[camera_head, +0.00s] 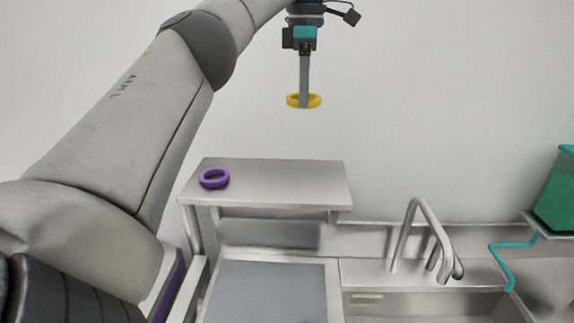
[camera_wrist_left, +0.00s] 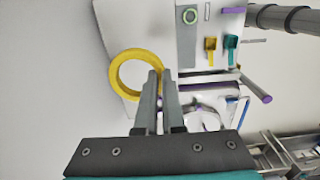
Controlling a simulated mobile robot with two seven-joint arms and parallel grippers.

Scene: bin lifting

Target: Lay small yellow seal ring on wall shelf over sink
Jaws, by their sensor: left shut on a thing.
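The yellow seal ring (camera_head: 317,101) is in my left gripper (camera_head: 304,104), which is shut on it and points down. The ring hangs in the air, roughly level, in front of the pale wall and shows higher in the picture than the steel shelf (camera_head: 290,182). In the left wrist view the ring (camera_wrist_left: 114,78) sits at the fingertips, mostly to their left. The shelf is a flat raised plate left of the tap, with a purple ring (camera_head: 214,183) on its left part. My right gripper is not in view.
The tap (camera_head: 412,225) rises at the right behind the sink basin (camera_head: 430,306). A green container (camera_head: 556,195) stands at the far right edge, with a teal bent rod (camera_head: 497,262) near it. The middle and right of the shelf top are bare.

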